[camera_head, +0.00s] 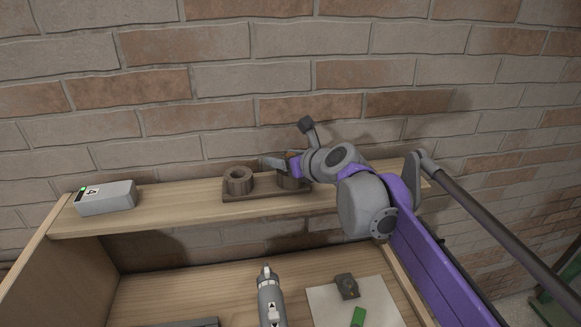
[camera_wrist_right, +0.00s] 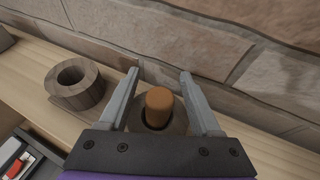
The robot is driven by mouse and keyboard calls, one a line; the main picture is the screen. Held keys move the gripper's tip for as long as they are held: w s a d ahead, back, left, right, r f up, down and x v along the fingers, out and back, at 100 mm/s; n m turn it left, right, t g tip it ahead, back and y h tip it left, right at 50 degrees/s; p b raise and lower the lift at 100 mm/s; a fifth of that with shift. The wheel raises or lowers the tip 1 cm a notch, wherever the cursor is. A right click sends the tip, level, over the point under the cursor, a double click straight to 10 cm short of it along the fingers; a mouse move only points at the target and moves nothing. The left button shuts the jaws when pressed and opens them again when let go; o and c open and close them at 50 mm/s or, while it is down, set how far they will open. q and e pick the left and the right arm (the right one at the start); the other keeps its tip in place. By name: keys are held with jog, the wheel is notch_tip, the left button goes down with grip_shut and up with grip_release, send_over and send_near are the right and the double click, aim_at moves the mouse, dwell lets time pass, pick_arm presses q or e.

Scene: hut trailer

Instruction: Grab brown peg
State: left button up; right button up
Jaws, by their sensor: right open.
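The brown peg (camera_wrist_right: 159,106) stands upright in a round wooden holder, as the right wrist view shows. In that view my right gripper (camera_wrist_right: 158,78) is open, with one finger on each side of the peg and a gap at both sides. In the head view my right gripper (camera_head: 280,162) is above the right end of the shelf's wooden base (camera_head: 255,195), and the arm mostly hides the peg's holder (camera_head: 292,182). A second, empty holder (camera_head: 239,181) stands left on the same base; it also shows in the right wrist view (camera_wrist_right: 75,84). My left gripper is out of view.
A grey box with a green mark (camera_head: 106,199) sits at the shelf's left end. The brick wall (camera_head: 240,80) is close behind the wooden shelf (camera_head: 180,205). Below are a grey device (camera_head: 270,297), a white sheet (camera_head: 325,303), a dark block (camera_head: 346,286) and a green piece (camera_head: 358,317).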

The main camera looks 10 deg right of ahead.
jog(key=shift+s, duration=0.2)
jog(key=shift+c, duration=0.7)
jog(key=shift+w, duration=0.1)
grip_shut()
jog(key=shift+r, duration=0.2)
